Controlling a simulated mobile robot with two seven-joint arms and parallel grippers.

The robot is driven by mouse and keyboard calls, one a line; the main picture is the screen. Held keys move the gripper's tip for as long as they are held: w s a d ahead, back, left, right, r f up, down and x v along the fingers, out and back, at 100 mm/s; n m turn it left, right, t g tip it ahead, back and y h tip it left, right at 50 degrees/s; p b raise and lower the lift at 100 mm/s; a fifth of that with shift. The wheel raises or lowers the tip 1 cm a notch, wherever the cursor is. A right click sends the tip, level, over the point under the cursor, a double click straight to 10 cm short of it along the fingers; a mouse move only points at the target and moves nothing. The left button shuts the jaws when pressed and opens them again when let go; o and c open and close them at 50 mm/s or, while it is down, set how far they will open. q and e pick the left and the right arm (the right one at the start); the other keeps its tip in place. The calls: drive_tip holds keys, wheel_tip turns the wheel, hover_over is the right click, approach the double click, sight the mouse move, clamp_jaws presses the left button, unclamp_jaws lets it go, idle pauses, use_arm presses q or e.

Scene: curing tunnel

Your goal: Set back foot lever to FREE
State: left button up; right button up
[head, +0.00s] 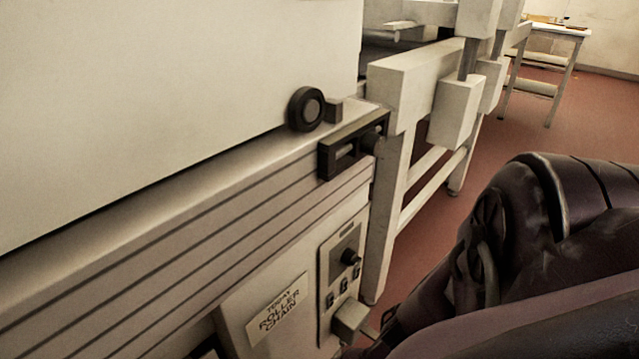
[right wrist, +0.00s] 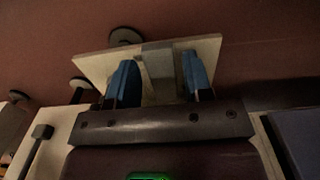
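My right gripper (right wrist: 160,78) shows in the right wrist view with two blue fingers spread apart. A pale plate (right wrist: 212,48) lies beyond the fingers, with a grey strip (right wrist: 158,72) running between them. There is a gap between the strip and each finger; I cannot tell how far ahead it is or whether it is the back foot lever. No FREE marking is readable. In the head view my dark right arm fills the lower right, and its gripper is hidden. My left gripper is not in view.
A pale block (head: 350,320) juts out below. A white frame (head: 408,90) stands behind. Red floor (head: 560,130) is clear toward a far table (head: 548,30).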

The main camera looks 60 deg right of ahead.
drive_tip(key=shift+o, duration=0.5)
drive_tip(key=shift+w+r, duration=0.1)
drive_tip(key=shift+r, duration=0.1)
use_arm(q)
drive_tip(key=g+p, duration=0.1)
drive_tip(key=p, duration=0.2)
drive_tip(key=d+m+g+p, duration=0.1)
drive_tip(key=p, duration=0.2)
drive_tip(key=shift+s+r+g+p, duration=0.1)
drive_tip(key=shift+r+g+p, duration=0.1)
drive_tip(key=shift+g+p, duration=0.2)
use_arm(e)
wheel_tip(320, 180, up, 10)
drive_tip(key=shift+r, duration=0.25)
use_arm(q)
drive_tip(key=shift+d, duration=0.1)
